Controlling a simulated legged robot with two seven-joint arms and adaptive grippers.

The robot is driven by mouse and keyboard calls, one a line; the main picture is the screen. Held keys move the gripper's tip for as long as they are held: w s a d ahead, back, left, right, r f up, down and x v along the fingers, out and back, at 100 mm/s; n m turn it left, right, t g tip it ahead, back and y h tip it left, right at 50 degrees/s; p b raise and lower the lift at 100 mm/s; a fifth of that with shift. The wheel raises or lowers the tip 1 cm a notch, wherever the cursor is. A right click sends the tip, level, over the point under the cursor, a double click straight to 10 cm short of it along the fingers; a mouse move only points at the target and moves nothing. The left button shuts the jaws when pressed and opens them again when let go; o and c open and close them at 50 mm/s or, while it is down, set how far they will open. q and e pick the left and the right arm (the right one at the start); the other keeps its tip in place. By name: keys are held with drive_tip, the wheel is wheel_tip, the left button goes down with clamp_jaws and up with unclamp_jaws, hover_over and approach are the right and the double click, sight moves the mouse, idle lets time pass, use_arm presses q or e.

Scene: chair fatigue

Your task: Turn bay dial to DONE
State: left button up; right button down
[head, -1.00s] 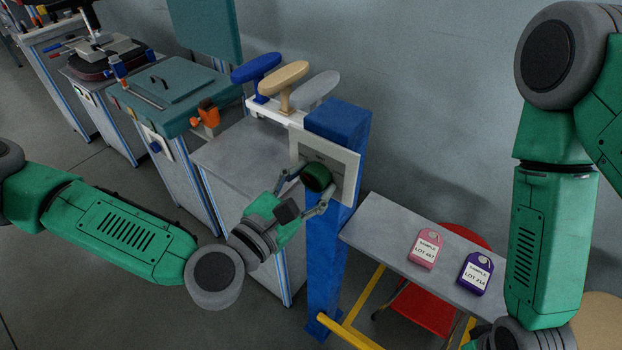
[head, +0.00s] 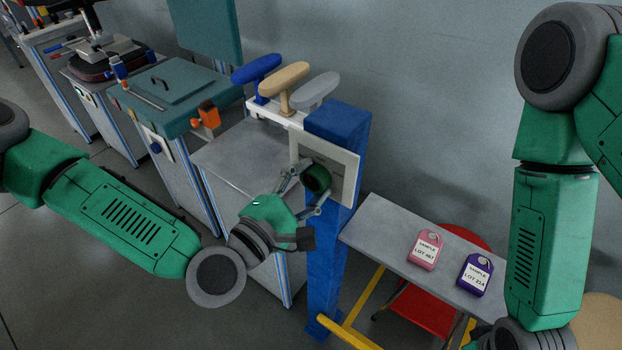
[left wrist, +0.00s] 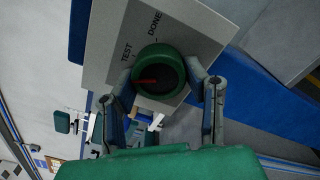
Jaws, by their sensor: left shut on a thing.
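The bay dial (head: 316,178) is a dark green round knob on a pale plate (head: 345,165) fixed to a blue post (head: 328,250). My left gripper (head: 303,192) is shut on the dial, one finger on each side of its rim. In the left wrist view the dial (left wrist: 160,70) shows a red pointer mark (left wrist: 147,81) directed to the picture's left. The TEST label (left wrist: 126,50) and DONE label (left wrist: 153,23) are printed on the plate (left wrist: 185,25). The pointer lies nearer TEST than DONE. My right gripper is out of view.
A grey table (head: 385,225) at right carries a pink sample tag (head: 425,250) and a purple one (head: 474,275). A red chair (head: 415,312) stands under it. Blue, tan and grey T-shaped pieces (head: 287,84) stand behind the post. A yellow rail (head: 345,332) runs at the post's foot.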

use_arm(q)
drive_tip(key=m, duration=0.4)
drive_tip(key=shift+s+m, duration=0.1)
drive_tip(key=shift+m, duration=0.3)
drive_tip(key=m+p, duration=0.1)
drive_tip(key=m, duration=0.3)
drive_tip(key=shift+m, duration=0.3)
drive_tip(key=m+p, duration=0.1)
drive_tip(key=m, duration=0.3)
drive_tip(key=shift+s, duration=0.1)
drive_tip(key=shift+f+m, duration=0.1)
drive_tip(key=shift+m, duration=1.8)
drive_tip(key=o, duration=0.9)
drive_tip(key=shift+o, duration=1.2)
